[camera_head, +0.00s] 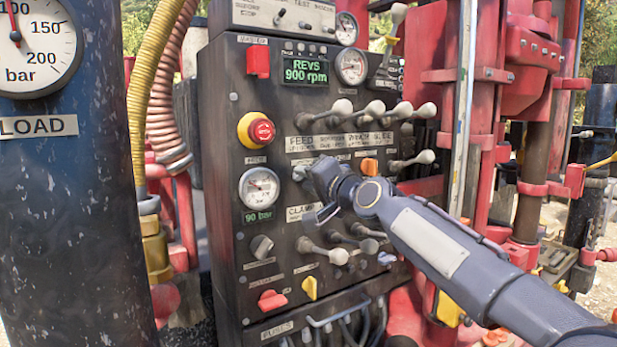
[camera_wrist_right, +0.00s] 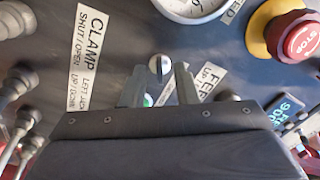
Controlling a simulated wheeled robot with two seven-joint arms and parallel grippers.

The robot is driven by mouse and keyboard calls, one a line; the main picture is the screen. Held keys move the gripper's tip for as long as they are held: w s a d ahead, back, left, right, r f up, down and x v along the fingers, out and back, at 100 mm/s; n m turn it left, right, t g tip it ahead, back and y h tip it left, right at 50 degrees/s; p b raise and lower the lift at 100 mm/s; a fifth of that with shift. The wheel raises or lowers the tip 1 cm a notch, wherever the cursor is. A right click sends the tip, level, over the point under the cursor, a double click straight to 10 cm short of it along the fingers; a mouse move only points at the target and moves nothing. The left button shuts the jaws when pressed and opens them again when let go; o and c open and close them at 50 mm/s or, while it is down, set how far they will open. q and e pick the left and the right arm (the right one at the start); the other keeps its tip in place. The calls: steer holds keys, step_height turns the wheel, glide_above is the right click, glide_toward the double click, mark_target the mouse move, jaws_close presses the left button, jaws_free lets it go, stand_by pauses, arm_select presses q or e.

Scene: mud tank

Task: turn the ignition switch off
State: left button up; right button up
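A small silver round switch with a slot, which looks like the ignition switch (camera_wrist_right: 158,65), sits on the dark control panel between the CLAMP and FEED labels. In the head view the switch (camera_head: 300,172) shows just left of my right gripper (camera_head: 318,180), which partly covers the panel there. In the right wrist view my right gripper (camera_wrist_right: 159,74) is open, with its two fingers apart and the switch showing between the tips. I cannot tell whether the fingers touch it. A small green spot (camera_wrist_right: 148,100) shows below the switch. My left gripper is not in view.
A red stop button (camera_head: 261,130) and a pressure gauge (camera_head: 259,188) are left of the switch. Feed levers (camera_head: 375,109) stick out above and clamp levers (camera_head: 325,250) below. A display (camera_head: 305,71) reads REVS 900 rpm. Yellow and pink hoses (camera_head: 165,90) hang at left.

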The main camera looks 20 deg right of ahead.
steer(key=shift+c, duration=0.2)
jaws_close()
